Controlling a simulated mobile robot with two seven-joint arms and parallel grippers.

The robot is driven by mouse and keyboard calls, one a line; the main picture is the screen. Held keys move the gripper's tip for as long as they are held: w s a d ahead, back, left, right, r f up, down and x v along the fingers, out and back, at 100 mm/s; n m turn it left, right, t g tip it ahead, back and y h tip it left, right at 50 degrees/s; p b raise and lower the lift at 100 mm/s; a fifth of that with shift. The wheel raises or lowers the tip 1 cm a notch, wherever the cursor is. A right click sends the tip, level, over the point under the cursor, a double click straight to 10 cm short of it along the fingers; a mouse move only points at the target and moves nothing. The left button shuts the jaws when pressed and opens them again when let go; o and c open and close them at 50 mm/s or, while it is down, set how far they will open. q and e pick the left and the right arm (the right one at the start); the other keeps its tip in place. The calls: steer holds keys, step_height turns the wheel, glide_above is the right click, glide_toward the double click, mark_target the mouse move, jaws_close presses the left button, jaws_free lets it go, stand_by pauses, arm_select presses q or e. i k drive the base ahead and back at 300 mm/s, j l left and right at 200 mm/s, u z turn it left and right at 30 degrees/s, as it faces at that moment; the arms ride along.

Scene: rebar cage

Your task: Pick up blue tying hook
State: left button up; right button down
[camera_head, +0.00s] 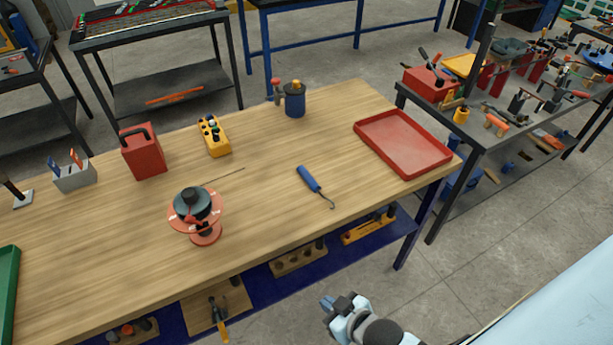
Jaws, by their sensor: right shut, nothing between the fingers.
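The blue tying hook (309,179) lies on the wooden table, right of the middle. It has a blue handle and a thin dark hooked end that points toward the table's front edge. My right gripper (328,303) is at the bottom of the view, in front of the table and apart from the hook. It is shut and empty. My left gripper is out of view.
A red tray (404,143) sits at the table's right end. A wire spool stand (195,213), yellow block (214,136), red box (143,152) and blue container (294,100) stand on the table (255,212). The wood around the hook is clear. A lower shelf holds tools.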

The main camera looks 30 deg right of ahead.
mark_target(306, 176)
steer(key=l+u, duration=0.15)
steer(key=u, duration=0.2)
steer(key=l+u, duration=0.2)
steer(key=u, duration=0.15)
steer(key=l+u, duration=0.15)
steer(key=u, duration=0.2)
steer(key=k+l+u, duration=0.15)
steer(key=l, duration=0.2)
steer(key=k+l+u, duration=0.35)
steer(key=l, duration=0.25)
steer(key=k+l+u, duration=0.1)
steer(key=k+l, duration=0.15)
steer(key=l, duration=0.2)
steer(key=k+l+u, duration=0.1)
steer(key=k+l, duration=0.2)
steer(key=l, duration=0.15)
steer(key=k+l, duration=0.1)
steer(key=l, duration=0.3)
steer(key=k+l, duration=0.15)
steer(key=l, duration=0.25)
steer(key=i, duration=0.15)
